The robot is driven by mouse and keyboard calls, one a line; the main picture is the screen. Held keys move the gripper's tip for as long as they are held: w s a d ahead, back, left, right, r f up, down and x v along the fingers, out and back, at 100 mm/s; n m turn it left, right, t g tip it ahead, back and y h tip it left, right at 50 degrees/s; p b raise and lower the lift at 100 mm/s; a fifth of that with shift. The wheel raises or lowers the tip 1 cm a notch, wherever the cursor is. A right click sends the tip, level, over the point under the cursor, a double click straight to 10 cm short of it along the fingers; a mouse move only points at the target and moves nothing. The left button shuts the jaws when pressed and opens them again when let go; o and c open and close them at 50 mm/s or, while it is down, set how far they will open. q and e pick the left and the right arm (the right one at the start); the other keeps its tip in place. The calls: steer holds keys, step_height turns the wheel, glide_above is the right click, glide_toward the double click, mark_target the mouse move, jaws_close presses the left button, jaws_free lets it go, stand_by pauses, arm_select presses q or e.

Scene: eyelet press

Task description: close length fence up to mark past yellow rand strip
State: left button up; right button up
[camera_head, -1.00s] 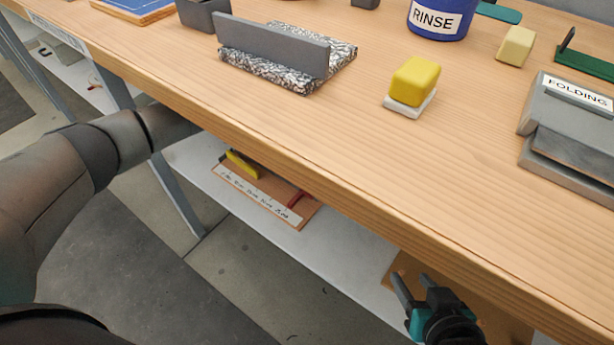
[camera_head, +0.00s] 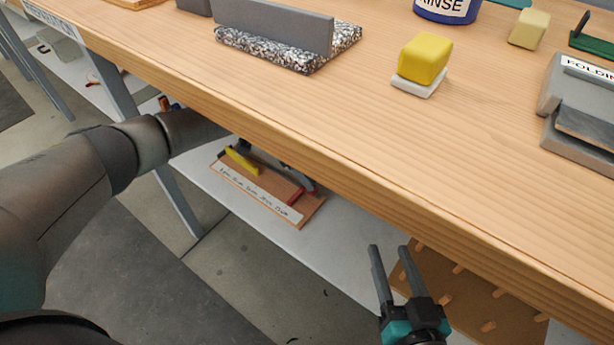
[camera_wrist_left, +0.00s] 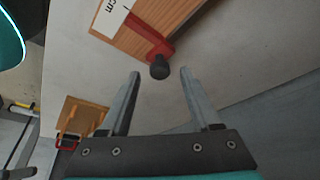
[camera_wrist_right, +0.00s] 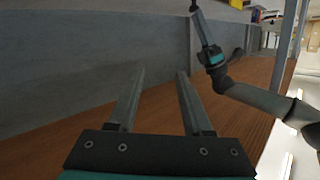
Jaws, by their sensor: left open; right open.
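A wooden length board (camera_head: 225,182) with a white marked scale lies on the shelf under the table. A yellow strip (camera_head: 243,161) stands at its left end. The red fence (camera_head: 296,196) sits near its right end. The fence also shows in the left wrist view (camera_wrist_left: 148,42), with a black knob (camera_wrist_left: 160,68) at its near end. My left gripper (camera_wrist_left: 160,74) is open, its fingertips either side of the knob; contact cannot be told. In the head view the tabletop hides most of it. My right gripper (camera_head: 393,254) is open and empty in front of the table's edge.
The tabletop's front edge overhangs the shelf. A pegged board (camera_head: 470,300) lies on the shelf beside my right gripper. A yellow block (camera_head: 424,58), a grey bar (camera_head: 275,28) on a speckled slab and a folding tool (camera_head: 580,115) stand on top.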

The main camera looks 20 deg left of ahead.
arm_select(q)
steer(key=shift+w+d+f+b, duration=0.1)
steer(key=shift+d+f+b, duration=0.2)
steer(key=shift+f, duration=0.35)
arm_select(e)
steer(key=shift+s+a+r+t, duration=0.3)
steer(key=shift+s+r+t, duration=0.2)
steer(key=shift+t, duration=0.4)
arm_select(q)
jaws_close()
arm_select(e)
steer(key=shift+w, duration=0.1)
stand_by(0.4)
